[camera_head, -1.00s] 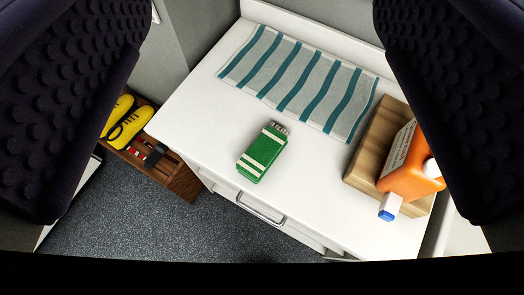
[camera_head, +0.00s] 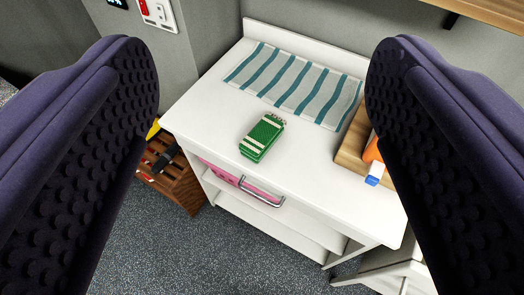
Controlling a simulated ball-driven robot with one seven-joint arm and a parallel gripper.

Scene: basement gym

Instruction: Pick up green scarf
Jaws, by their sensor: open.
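The green scarf (camera_head: 262,138) lies folded into a small bundle on the white cabinet top (camera_head: 205,110). It has pale stripes and a fringe at its far end. My gripper (camera_head: 258,60) is open, with one dark, studded finger at each side of the picture. The scarf shows between the fingers, farther off, and nothing is held.
A teal-striped towel (camera_head: 295,85) lies behind the scarf. A wooden block (camera_head: 350,150) with an orange bottle (camera_head: 372,150) is at the right, partly hidden by my finger. A wooden rack (camera_head: 180,180) stands at left.

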